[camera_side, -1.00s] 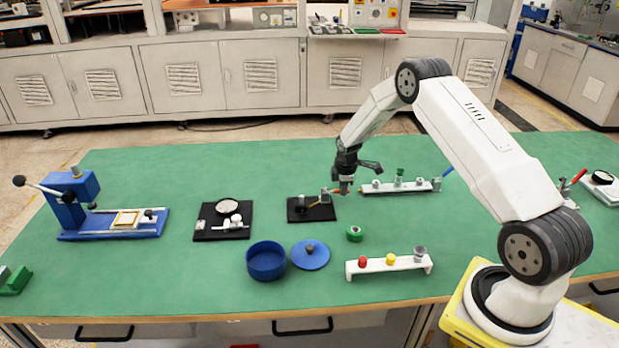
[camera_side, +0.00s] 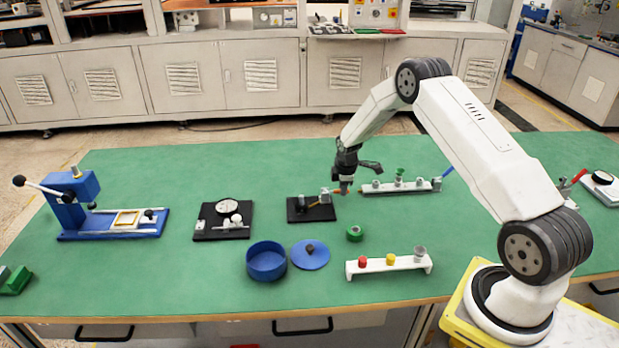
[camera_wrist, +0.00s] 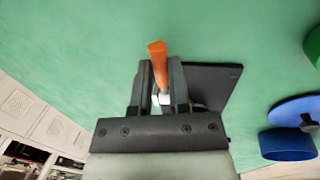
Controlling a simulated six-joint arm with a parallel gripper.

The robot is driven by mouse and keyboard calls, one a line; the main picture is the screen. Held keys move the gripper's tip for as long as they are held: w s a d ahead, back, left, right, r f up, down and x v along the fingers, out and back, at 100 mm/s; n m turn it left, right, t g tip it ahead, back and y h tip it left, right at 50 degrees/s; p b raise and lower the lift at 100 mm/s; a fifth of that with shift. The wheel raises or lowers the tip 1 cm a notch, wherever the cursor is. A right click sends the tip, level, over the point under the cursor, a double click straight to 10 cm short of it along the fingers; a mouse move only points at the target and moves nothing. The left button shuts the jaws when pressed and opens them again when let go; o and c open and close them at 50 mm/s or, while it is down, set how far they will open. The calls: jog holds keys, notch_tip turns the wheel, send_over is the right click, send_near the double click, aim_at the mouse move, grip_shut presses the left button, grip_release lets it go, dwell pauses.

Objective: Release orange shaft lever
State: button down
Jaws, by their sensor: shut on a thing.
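The orange shaft lever (camera_wrist: 157,58) stands between my two gripper fingers (camera_wrist: 161,80) in the wrist view. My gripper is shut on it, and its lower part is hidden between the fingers. In the side view my gripper (camera_side: 344,187) points down just right of a small black base plate (camera_side: 299,214). That plate carries a small grey block (camera_side: 325,195) and a thin orange-yellow piece. The black plate (camera_wrist: 213,82) also shows behind the right finger in the wrist view. A pale piece shows low between the fingers.
A white rail with grey fittings (camera_side: 398,187) lies close right of my gripper. A blue bowl (camera_side: 266,262), a blue lid (camera_side: 311,257) and a green ring (camera_side: 355,234) stand nearer the front. A black plate with a dial (camera_side: 207,233) is to the left. Green table between them is clear.

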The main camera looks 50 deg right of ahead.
jog(key=shift+w+a+r+g+h, duration=0.1)
jog(key=shift+r+g+h, duration=0.15)
jog(key=shift+g+h, duration=0.05)
dwell(0.7)
jog(key=shift+w+a+r+n+g+h, duration=0.15)
jog(key=shift+w+a+r+g+h, duration=0.2)
jog(key=shift+g+h, duration=0.3)
jog(key=shift+w+a+r+n+g+h, duration=0.15)
jog(key=shift+r+g+h, duration=0.25)
jog(key=shift+g+h, duration=0.2)
jog(key=shift+w+a+r+g+h, duration=0.25)
jog(key=shift+g+h, duration=0.35)
jog(key=shift+h, duration=0.1)
jog(key=shift+w+a+r+g+h, duration=0.2)
jog(key=shift+g+h, duration=0.35)
jog(key=shift+h, duration=0.1)
jog(key=shift+w+a+r+g+h, duration=0.25)
jog(key=shift+g+h, duration=0.35)
jog(key=shift+h, duration=0.1)
jog(key=shift+n, duration=0.3)
jog(key=c, duration=0.6)
grip_release()
jog(key=shift+r, duration=0.1)
jog(key=v, duration=0.7)
jog(key=shift+w+a+r, duration=0.15)
jog(key=shift+w+a, duration=0.05)
jog(key=shift+a, duration=0.1)
